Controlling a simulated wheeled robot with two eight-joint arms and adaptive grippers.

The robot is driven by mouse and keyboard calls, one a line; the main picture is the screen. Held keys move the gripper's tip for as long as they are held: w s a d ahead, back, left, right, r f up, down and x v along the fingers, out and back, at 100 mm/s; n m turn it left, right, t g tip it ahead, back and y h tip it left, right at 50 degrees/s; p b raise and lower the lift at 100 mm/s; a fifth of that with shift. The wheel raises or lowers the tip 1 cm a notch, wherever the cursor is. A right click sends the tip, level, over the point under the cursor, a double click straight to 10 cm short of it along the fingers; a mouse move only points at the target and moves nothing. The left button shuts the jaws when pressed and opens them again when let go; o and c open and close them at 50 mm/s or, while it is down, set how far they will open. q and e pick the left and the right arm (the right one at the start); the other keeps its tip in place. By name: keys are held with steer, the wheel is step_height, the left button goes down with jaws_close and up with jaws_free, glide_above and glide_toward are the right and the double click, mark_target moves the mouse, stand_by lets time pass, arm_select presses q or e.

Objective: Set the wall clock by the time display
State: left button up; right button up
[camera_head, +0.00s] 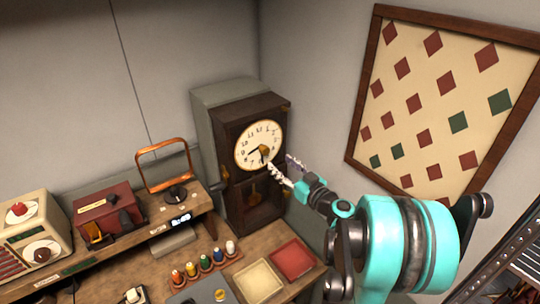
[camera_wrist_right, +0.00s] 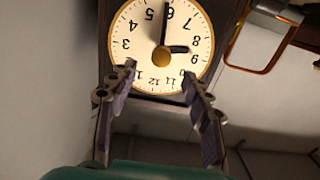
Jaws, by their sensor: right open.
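The wall clock (camera_head: 272,135) is a dark wooden case with a round cream dial and a pendulum below. In the right wrist view the dial (camera_wrist_right: 138,30) shows upside down. Its long hand (camera_wrist_right: 165,25) points at the 6 and its short hand (camera_wrist_right: 180,49) between the 8 and the 9. A brass knob (camera_wrist_right: 161,58) sits at the centre.
A diamond-pattern board (camera_head: 440,100) hangs on the right wall.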

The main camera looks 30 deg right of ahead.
mark_target(266, 152)
steer(key=w, duration=0.5)
steer(key=w+a+p, duration=0.1)
steer(key=w, duration=0.1)
steer(key=shift+w+r, duration=0.1)
steer(key=shift+w, duration=0.3)
steer(key=shift+d, duration=0.1)
steer(key=c, duration=0.8)
steer(key=shift+o, duration=0.2)
